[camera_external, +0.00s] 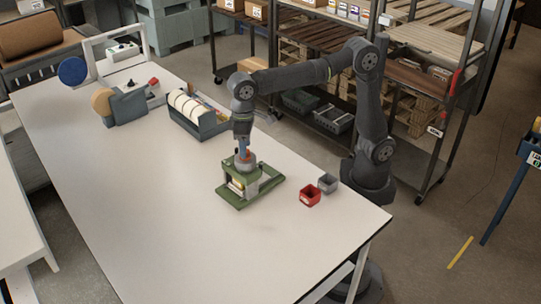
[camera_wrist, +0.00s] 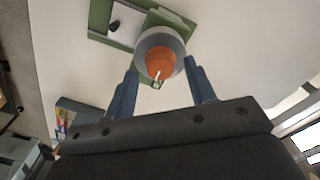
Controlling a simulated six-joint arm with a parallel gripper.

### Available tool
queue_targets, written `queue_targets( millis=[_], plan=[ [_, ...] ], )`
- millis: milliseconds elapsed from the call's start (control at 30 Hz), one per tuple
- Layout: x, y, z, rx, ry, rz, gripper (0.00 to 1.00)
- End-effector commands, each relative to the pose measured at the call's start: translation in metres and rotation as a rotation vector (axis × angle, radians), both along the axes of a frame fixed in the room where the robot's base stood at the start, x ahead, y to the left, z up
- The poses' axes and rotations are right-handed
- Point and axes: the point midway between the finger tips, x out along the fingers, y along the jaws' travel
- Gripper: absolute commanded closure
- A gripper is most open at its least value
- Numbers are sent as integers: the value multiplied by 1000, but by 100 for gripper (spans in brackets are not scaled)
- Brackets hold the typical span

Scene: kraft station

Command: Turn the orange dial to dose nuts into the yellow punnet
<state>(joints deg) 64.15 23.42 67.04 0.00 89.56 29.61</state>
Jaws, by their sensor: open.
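The orange dial (camera_wrist: 160,60) sits on a round grey body on the green dispenser (camera_external: 266,188), which stands on the white table. In the wrist view the dial has a white pointer line facing the gripper side. My gripper (camera_external: 243,152) is above the dispenser, pointing down. In the wrist view my gripper (camera_wrist: 160,75) is open, with one blue finger on each side of the dial; I cannot tell whether they touch it. A small yellowish patch low in the dispenser may be the yellow punnet (camera_external: 237,187); it is too small to be sure.
A red bin (camera_external: 310,196) and a grey bin (camera_external: 328,183) stand right of the dispenser. A tape dispenser (camera_external: 197,112) and a device with a tan roll (camera_external: 120,103) stand farther left. The table's front middle is clear. Shelving stands behind.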

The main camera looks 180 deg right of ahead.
Motion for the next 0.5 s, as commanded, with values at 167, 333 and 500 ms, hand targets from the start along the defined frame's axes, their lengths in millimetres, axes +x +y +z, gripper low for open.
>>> queue_targets(
  millis=[167, 333, 500],
  plan=[
    [0, -1, 41, -5, -3, 0, 50],
    [0, -1, 82, -5, -3, 0, 50],
    [0, -1, 117, -4, -3, 0, 50]
  ],
)
